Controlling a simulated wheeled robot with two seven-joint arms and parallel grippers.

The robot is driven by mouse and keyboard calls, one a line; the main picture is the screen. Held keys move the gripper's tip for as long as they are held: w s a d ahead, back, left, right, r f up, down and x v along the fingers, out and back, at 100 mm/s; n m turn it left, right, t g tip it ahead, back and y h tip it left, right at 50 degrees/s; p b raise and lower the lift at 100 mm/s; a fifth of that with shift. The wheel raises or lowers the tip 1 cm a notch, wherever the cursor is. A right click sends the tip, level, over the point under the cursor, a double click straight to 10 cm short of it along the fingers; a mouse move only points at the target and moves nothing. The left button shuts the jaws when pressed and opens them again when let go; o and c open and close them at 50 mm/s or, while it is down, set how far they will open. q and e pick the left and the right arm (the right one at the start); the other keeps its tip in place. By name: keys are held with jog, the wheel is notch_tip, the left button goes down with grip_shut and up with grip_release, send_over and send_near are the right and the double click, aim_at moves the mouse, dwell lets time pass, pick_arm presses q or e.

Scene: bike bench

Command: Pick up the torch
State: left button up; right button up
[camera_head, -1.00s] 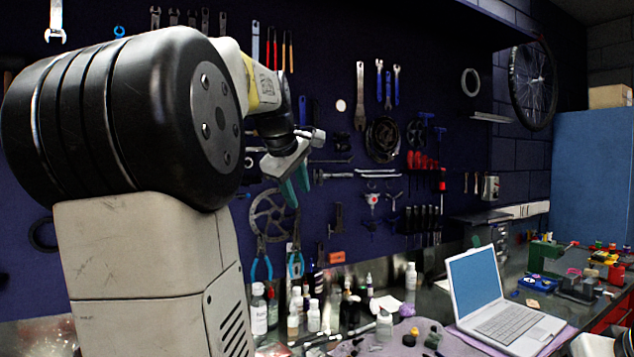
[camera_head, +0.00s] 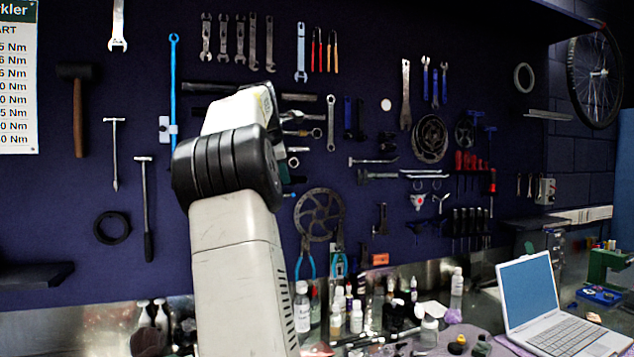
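I cannot pick out the torch for certain; small dark items lie among the bottles on the bench, too small to name. My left arm rises in front of the bench, and its dark joint covers part of the tool wall. My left gripper (camera_head: 289,183) is mostly hidden behind that joint; only a small grey and teal bit shows at its right edge, so its opening cannot be read. It appears to be up in front of the tool wall, above the bottles. My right gripper is not in view.
Several bottles (camera_head: 302,312) crowd the bench behind and right of my arm. An open laptop (camera_head: 533,290) stands at the right. Tools hang on the dark wall, including a mallet (camera_head: 78,110) and a brake disc (camera_head: 319,215).

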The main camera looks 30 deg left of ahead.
pick_arm(q)
jog(key=x, duration=0.3)
jog(key=shift+r, duration=0.1)
grip_shut()
